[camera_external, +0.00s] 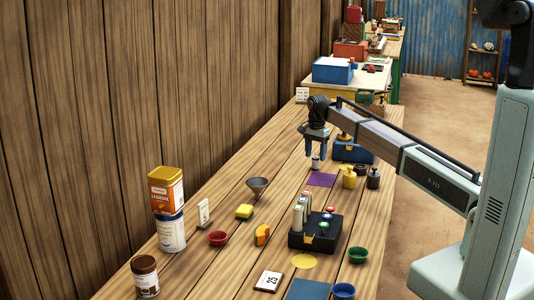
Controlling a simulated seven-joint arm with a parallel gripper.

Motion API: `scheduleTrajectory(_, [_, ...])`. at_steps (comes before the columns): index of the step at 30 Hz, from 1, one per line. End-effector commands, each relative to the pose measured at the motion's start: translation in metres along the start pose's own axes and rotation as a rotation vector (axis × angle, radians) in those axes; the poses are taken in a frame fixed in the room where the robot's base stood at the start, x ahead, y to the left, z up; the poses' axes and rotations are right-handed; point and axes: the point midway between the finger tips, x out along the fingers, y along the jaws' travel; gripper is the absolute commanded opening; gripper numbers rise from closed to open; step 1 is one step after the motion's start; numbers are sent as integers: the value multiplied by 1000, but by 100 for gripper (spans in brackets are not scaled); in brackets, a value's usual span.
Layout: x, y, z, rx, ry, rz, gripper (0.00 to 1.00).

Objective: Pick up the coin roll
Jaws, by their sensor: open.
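Several pale, upright rolls that look like coin rolls (298,217) stand in the left part of a black tray (318,242) with coloured round tops in its other slots. A small white and dark cylinder (316,164) shows just below the fingertips, by the purple mat (321,180). I cannot tell whether it is a coin roll, or whether the fingers touch it.
Yellow (349,179) and dark (373,179) weights stand right of the purple mat. A blue box (350,152) is behind. A grey funnel (258,187), yellow block (244,212), red bowl (217,239) and tins (168,205) stand left. Green (357,255) and blue (343,291) bowls are front right.

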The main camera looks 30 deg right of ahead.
Motion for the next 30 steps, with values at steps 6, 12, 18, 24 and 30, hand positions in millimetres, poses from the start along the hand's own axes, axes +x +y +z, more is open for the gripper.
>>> scheduleTrajectory(6, [30, 3, 2, 0, -1, 0, 61])
scheduleTrajectory(12, [42, 3, 2, 1, -1, -2, 61])
scheduleTrajectory(18, [41, 2, 2, 1, 0, -3, 56])
scheduleTrajectory(24, [41, 3, 2, 1, 0, -2, 37])
scheduleTrajectory(30, [41, 3, 2, 1, 0, -2, 18])
